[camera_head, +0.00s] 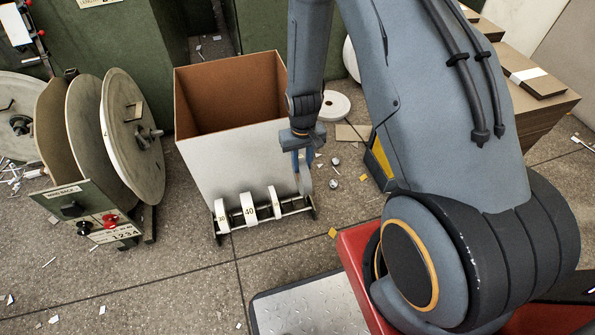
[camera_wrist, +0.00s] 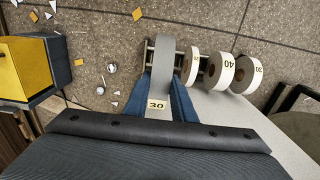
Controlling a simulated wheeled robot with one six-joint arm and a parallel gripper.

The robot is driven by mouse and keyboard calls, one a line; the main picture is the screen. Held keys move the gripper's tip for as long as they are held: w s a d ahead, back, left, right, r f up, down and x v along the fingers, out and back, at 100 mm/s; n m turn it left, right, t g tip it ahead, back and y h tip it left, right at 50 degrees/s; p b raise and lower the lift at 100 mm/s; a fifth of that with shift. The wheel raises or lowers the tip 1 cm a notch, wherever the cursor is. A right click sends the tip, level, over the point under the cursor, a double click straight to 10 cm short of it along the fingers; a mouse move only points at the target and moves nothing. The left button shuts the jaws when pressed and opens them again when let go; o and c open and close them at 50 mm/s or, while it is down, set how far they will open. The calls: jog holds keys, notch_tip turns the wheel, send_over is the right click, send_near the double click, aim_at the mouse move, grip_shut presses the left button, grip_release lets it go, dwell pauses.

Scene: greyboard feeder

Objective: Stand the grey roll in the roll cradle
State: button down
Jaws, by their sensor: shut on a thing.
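My gripper (camera_head: 302,157) points down at the right end of the roll cradle (camera_head: 292,212). Its blue fingers, also seen in the wrist view (camera_wrist: 160,101), are shut on the grey roll (camera_wrist: 165,65), which carries a "30" label. In the head view the grey roll (camera_head: 305,178) shows edge-on below the fingers, upright, over the cradle's right-hand end. The cradle's rails (camera_wrist: 149,55) show beside it in the wrist view. Whether the roll touches the rails I cannot tell. Three white rolls stand in the cradle, including one marked "40" (camera_head: 249,209).
A tall open bin (camera_head: 215,150) stands right behind the cradle. Reels (camera_head: 133,135) and a control box (camera_head: 90,215) stand at left. A white roll (camera_head: 335,106) lies on the floor behind my gripper. Paper scraps litter the floor; the floor before the cradle is mostly clear.

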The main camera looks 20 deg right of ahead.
jog(key=w+f+b, duration=0.1)
jog(key=f+b, duration=0.1)
jog(key=w+f+b, duration=0.1)
jog(key=shift+w+f+b, duration=0.35)
jog(key=shift+w+b, duration=0.05)
jog(key=shift+f, duration=0.1)
jog(key=shift+f+b, duration=3.3)
jog(key=shift+f, duration=0.55)
jog(key=shift+s+r+p, duration=0.1)
jog(key=shift+s+p, duration=0.1)
jog(key=shift+p, duration=0.25)
jog(key=shift+f+b, duration=0.9)
jog(key=shift+f, duration=1.4)
